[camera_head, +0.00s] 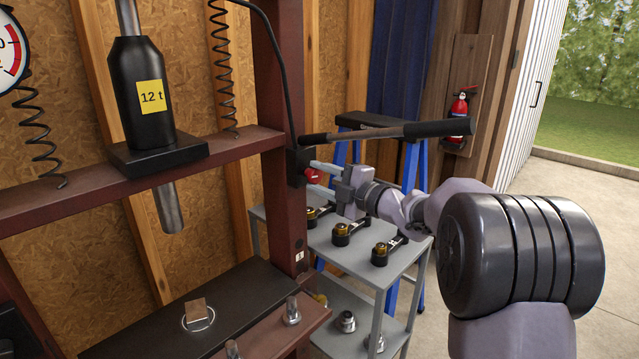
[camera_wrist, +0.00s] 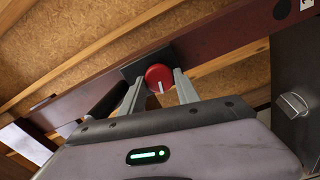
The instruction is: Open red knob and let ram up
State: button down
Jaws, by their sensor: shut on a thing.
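The red knob (camera_head: 313,176) sits on a dark block on the press's right upright, and it also shows in the wrist view (camera_wrist: 157,75). A white mark on its face points down in the wrist view. My gripper (camera_head: 318,172) reaches it from the right, with one finger on each side; the wrist view shows the fingers (camera_wrist: 160,84) shut on the knob. The black 12 t jack (camera_head: 143,95) stands on the crossbeam. The steel ram (camera_head: 168,208) hangs below the beam, with its lower end clear above the press bed (camera_head: 150,322).
A long pump handle (camera_head: 385,133) juts right above my gripper. A small block (camera_head: 196,308) lies in a ring on the bed. A grey cart (camera_head: 345,262) with several parts stands below my arm. Part of a gauge (camera_head: 10,55) shows at upper left.

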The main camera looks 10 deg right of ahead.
jog(key=shift+n, duration=0.3)
dwell(0.4)
jog(key=c, duration=0.9)
grip_release()
jog(key=p+v, duration=0.4)
jog(key=v, duration=1.3)
jog(key=shift+s+d, duration=0.1)
jog(key=shift+s, duration=0.1)
